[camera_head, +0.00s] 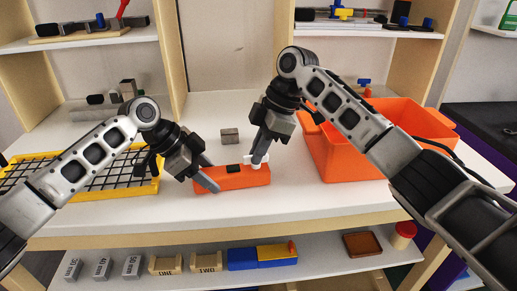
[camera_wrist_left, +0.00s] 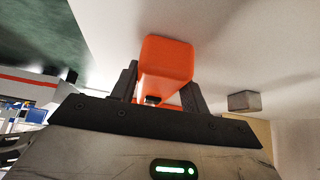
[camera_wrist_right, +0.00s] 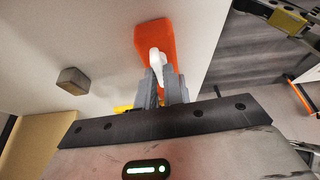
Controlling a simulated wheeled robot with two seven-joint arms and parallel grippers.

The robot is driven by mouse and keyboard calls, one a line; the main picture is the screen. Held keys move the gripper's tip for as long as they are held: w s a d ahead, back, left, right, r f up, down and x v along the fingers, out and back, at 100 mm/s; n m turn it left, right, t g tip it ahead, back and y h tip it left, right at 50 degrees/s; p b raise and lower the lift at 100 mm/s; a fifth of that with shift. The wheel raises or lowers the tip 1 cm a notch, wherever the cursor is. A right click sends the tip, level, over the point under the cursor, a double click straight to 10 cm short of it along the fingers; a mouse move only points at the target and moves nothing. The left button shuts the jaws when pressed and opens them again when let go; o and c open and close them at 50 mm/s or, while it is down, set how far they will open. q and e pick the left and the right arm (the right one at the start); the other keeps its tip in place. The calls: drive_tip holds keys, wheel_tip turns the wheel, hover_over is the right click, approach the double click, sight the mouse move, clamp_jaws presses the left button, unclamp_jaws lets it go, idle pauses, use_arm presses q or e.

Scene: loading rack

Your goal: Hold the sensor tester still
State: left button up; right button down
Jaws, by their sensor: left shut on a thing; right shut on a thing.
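The sensor tester is an orange block (camera_head: 232,180) with a black patch on top, lying on the white table in the head view. My left gripper (camera_head: 208,180) is shut on its left end; the left wrist view shows the orange body (camera_wrist_left: 167,62) between the two fingers. My right gripper (camera_head: 257,160) is shut on a small white part (camera_head: 262,160) at the block's right end. In the right wrist view the white part (camera_wrist_right: 156,58) sits between the fingertips, against the orange body (camera_wrist_right: 154,36). Whether it is fixed to the block, I cannot tell.
A small grey block (camera_head: 229,135) stands behind the tester. A large orange bin (camera_head: 345,160) is at right, and a yellow-rimmed black grid tray (camera_head: 120,192) at left. Labelled blocks (camera_head: 165,265) lie on the shelf below.

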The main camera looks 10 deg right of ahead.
drive_tip(key=c, duration=1.5)
unclamp_jaws()
drive_tip(key=v, duration=1.2)
use_arm(q)
drive_tip(key=o, duration=1.3)
drive_tip(key=shift+a, duration=0.1)
